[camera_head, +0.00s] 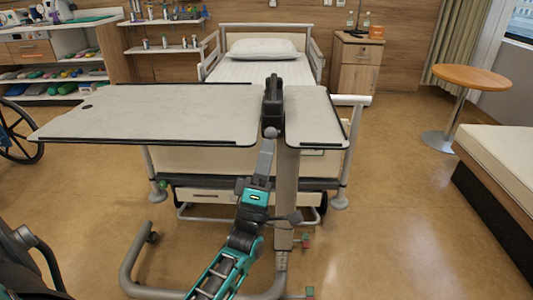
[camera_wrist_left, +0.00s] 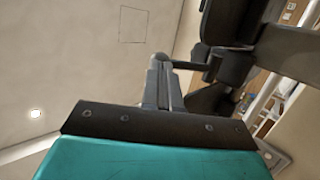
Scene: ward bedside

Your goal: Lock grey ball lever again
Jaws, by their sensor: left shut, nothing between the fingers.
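My left arm reaches up from the bottom of the head view. Its dark gripper (camera_head: 273,82) is shut and empty, upright in front of the overbed table (camera_head: 160,112), where the top's wide left part meets its small right part. Dark gripper parts also show at upper right in the left wrist view (camera_wrist_left: 232,62). The table's grey column (camera_head: 287,185) stands just right of my arm. A small grey shape (camera_head: 294,215) juts out beside the column; I cannot tell whether it is the grey ball lever. No ball is clearly visible. My right gripper is out of view.
A bed (camera_head: 262,68) stands behind the table, with a bedside cabinet (camera_head: 356,65) at its right. A round table (camera_head: 472,80) and a couch (camera_head: 505,160) are at the right. A wheelchair wheel (camera_head: 22,150) shows at left.

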